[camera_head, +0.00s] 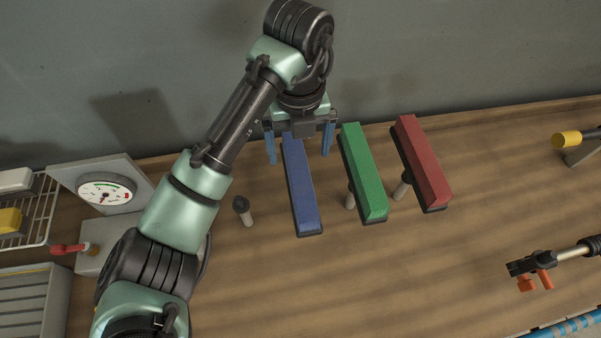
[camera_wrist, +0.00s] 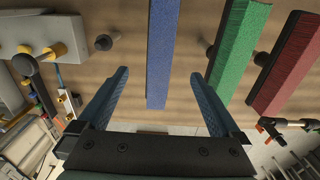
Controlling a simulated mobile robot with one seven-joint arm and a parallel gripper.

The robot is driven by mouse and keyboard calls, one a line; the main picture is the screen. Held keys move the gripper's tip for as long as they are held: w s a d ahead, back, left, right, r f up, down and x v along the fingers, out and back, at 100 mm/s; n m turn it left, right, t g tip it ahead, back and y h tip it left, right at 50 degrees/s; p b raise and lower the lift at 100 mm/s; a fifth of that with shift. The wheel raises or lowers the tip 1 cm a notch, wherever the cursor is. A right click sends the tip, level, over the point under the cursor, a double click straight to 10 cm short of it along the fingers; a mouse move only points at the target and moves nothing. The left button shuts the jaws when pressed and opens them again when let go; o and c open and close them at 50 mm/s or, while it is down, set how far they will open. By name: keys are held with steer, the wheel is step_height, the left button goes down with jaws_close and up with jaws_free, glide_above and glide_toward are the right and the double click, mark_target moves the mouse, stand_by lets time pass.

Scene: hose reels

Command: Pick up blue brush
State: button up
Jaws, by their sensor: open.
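The blue brush (camera_head: 302,190) is a long bar with a dark base, on the wooden board. It also shows in the wrist view (camera_wrist: 161,50), running up from between my fingers. My gripper (camera_head: 299,153) is open. In the head view its two blue fingers are on either side of the upper end of the blue brush. In the wrist view my gripper (camera_wrist: 160,85) has clear gaps between both fingers and the brush. I cannot tell how far the fingers stand off the board.
A green brush (camera_head: 363,175) and a red brush (camera_head: 422,165) lie to the right. A dark-tipped peg (camera_head: 243,210) stands to the left. A gauge box (camera_head: 103,185) with a red-handled valve (camera_head: 68,249) is further left. The lower middle of the board (camera_head: 380,275) is clear.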

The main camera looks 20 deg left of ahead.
mark_target(300, 172)
step_height(300, 172, down, 7)
steer(key=shift+r+b, duration=0.2)
steer(key=shift+b, duration=0.6)
steer(key=shift+s+f+p, duration=0.1)
steer(key=shift+f+p, duration=0.35)
steer(key=shift+f, duration=0.1)
step_height(300, 172, down, 4)
steer(key=shift+f+p, duration=0.1)
steer(key=shift+p, duration=0.45)
jaws_close()
